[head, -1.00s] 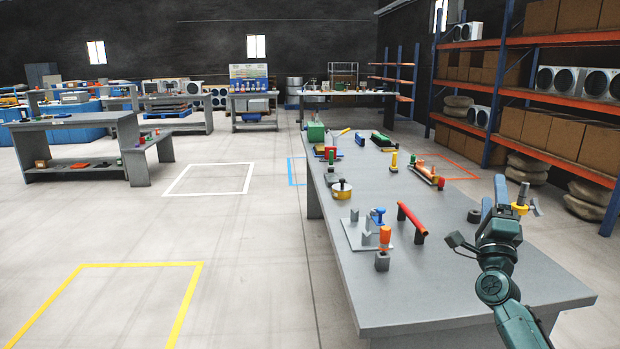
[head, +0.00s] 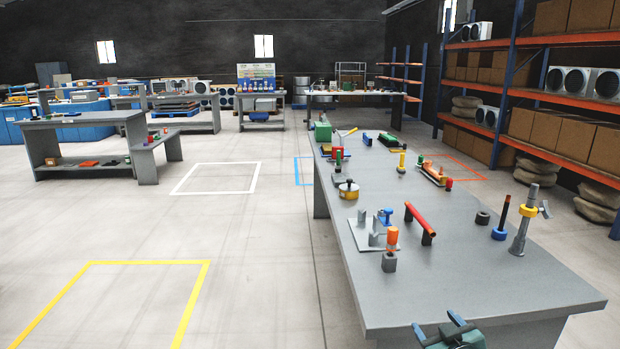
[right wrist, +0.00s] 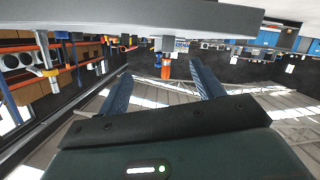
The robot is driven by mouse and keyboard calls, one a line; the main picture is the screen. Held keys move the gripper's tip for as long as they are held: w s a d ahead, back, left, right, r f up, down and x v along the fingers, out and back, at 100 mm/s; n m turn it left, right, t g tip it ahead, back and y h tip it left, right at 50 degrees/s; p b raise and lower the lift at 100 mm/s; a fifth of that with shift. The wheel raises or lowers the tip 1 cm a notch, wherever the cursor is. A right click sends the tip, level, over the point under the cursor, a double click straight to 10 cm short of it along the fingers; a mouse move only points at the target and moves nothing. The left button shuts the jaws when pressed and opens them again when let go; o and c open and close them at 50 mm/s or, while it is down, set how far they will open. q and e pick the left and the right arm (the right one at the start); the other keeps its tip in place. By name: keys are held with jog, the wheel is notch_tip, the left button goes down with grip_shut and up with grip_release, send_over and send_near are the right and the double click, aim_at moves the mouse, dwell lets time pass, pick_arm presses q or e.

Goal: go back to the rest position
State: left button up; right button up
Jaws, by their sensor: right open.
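My right gripper (head: 438,333) is at the near edge of the long grey workbench (head: 460,285), low in the head view. Its two blue fingers are apart and nothing is between them; they also show in the right wrist view (right wrist: 165,88). A grey tube expander with a yellow collar (head: 524,220) stands upright on the bench's right side, apart from the gripper. A blue-based tool with a dark shaft and red tip (head: 501,220) stands beside it. My left gripper is not in view.
A red bar on supports (head: 420,219), an orange-handled tool in a grey block (head: 391,250) and a metal fixture plate (head: 362,236) stand on the bench. The bench's near part is bare. Shelving (head: 560,97) stands at the right; open floor lies at the left.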

jog(key=s+a+f+g+y, duration=0.1)
jog(key=s+a+f, duration=0.3)
jog(key=s, duration=0.5)
jog(key=s+a+f+g+y, duration=0.1)
jog(key=s+a+f+g, duration=0.1)
jog(key=s, duration=0.8)
jog(key=s+a+f+g, duration=0.1)
jog(key=s+a+f, duration=0.4)
jog(key=s, duration=0.5)
jog(key=shift+s+a+f+m+y, duration=0.2)
jog(key=shift+a+f+m+y, duration=0.15)
jog(key=shift+a, duration=0.65)
